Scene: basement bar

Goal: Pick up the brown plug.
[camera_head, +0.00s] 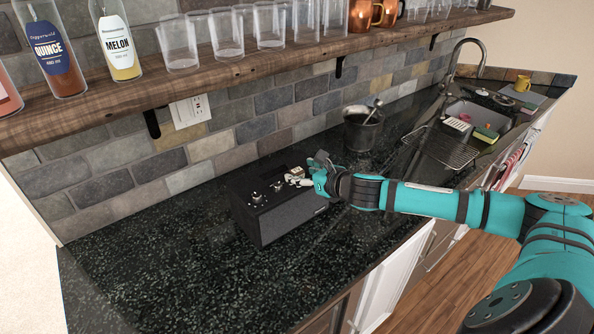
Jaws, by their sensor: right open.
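A small brown piece (297,171), which looks like the brown plug, shows at the top right of a black box (288,221) with knobs on it. The box stands on the dark counter. My right gripper (306,172) is open, with its fingers pointing left right at the small piece. One finger shows in front of the piece and one behind it. I cannot tell whether the fingers touch it. The piece is tiny here and partly hidden by the fingers. My left gripper is not in view.
A wooden shelf (262,54) with bottles and glasses hangs above the counter. A wall outlet (189,111) is on the brick wall. A dark bucket (362,130) stands behind my right arm, and a sink (485,116) lies farther back. The counter's left part (150,260) is clear.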

